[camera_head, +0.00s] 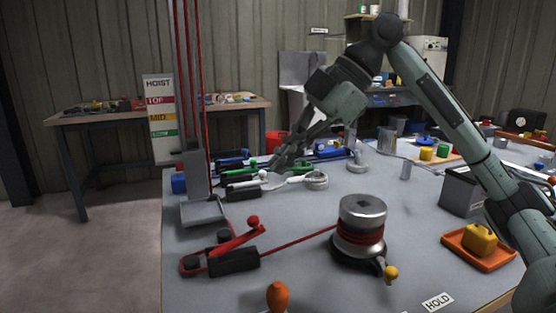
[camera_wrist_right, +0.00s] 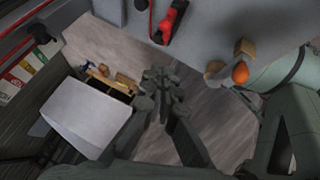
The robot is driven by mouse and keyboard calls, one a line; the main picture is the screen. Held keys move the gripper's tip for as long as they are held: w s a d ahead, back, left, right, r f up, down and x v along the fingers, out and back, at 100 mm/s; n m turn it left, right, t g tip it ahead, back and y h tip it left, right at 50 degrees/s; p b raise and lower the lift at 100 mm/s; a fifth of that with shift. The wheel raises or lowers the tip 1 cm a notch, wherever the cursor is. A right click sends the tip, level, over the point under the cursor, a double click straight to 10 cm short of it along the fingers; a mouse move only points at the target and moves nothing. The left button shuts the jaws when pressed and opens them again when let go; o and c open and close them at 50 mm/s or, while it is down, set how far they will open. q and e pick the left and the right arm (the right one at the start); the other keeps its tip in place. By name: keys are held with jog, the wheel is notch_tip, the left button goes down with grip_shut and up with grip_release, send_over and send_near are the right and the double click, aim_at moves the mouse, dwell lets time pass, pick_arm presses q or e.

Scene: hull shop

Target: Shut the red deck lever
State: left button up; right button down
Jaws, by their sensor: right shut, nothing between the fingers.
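The red deck lever (camera_head: 236,241) is on a black clutch body (camera_head: 234,262) at the front left of the grey bench. Its arm slopes up to the right, clear of the body at the ball end, and a red ball knob (camera_head: 253,220) shows near that end. In the wrist view the red lever (camera_wrist_right: 172,20) is at the top edge. My right gripper (camera_head: 278,163) is shut and empty, above and behind the lever, near the white and green levers. Its closed fingers show in the wrist view (camera_wrist_right: 160,78). My left gripper is out of view.
A red rope runs from the clutch to a silver winch (camera_head: 361,214). A grey upright bracket (camera_head: 203,212) stands behind the lever. Green (camera_head: 243,172), blue and white (camera_head: 290,179) levers lie farther back. An orange knob (camera_head: 277,296) stands in front. A yellow block sits in an orange tray (camera_head: 476,262) at right.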

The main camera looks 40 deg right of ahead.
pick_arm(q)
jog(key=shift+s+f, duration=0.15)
pick_arm(e)
jog(key=w+a+f, duration=0.2)
jog(key=w+f, duration=0.1)
jog(key=f, duration=0.6)
jog(key=shift+w+a+f, duration=0.3)
jog(key=shift+a, duration=0.05)
